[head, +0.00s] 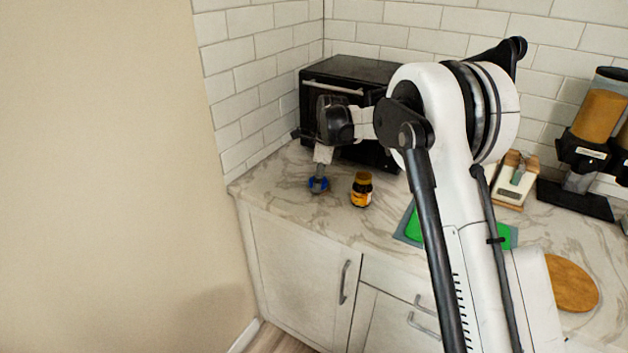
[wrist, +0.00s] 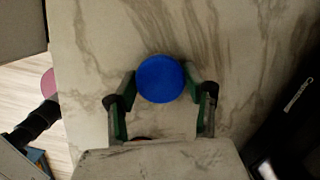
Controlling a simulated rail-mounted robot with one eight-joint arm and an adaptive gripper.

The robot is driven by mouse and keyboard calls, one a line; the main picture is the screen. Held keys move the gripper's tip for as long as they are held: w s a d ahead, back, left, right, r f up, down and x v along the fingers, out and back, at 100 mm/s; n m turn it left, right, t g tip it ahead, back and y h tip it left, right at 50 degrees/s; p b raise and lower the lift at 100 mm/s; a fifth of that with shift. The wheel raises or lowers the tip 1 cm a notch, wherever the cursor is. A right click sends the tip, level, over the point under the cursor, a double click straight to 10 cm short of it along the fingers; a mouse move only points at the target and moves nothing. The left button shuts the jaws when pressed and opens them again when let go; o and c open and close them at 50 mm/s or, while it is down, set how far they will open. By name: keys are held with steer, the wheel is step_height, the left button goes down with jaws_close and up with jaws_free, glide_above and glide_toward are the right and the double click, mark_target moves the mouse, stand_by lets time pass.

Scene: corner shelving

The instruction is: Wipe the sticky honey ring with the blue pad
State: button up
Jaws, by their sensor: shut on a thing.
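My gripper (head: 320,174) points down over the left part of the marble counter, left of a honey jar. It is shut on the round blue pad (head: 318,187), which is at or just above the counter top; I cannot tell if it touches. In the wrist view the blue pad (wrist: 160,79) sits between the two fingers. The dark honey jar (head: 361,190) with a yellow label stands upright, a little right of the pad and apart from it. No honey ring can be made out; it may be hidden under the pad.
A black oven (head: 345,72) stands behind my gripper against the tiled wall. The marble counter (head: 275,190) is clear on the left. A green board (head: 413,226), a round wooden board (head: 572,284) and a dispenser (head: 598,115) are to the right.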

mark_target(332, 192)
steer(key=shift+s+d+b, duration=0.2)
steer(key=shift+s+d, duration=0.2)
steer(key=shift+d, duration=0.4)
steer(key=shift+s+d+b, duration=0.2)
steer(key=shift+s+d, duration=0.25)
steer(key=shift+d, duration=0.35)
steer(key=shift+s+d+b, duration=0.2)
steer(key=shift+s+d, duration=0.2)
steer(key=shift+d, duration=0.4)
steer(key=shift+f, duration=0.1)
steer(key=shift+b, duration=0.3)
steer(key=shift+a, duration=0.1)
steer(key=shift+w+a, duration=0.6)
steer(key=shift+a, duration=0.5)
steer(key=shift+w+a, duration=0.6)
steer(key=shift+a, duration=0.45)
steer(key=shift+w+a, duration=0.6)
steer(key=shift+a, duration=0.5)
steer(key=shift+r, duration=0.2)
steer(key=shift+r, duration=0.1)
steer(key=shift+r+p, duration=1.25)
steer(key=shift+r, duration=1.65)
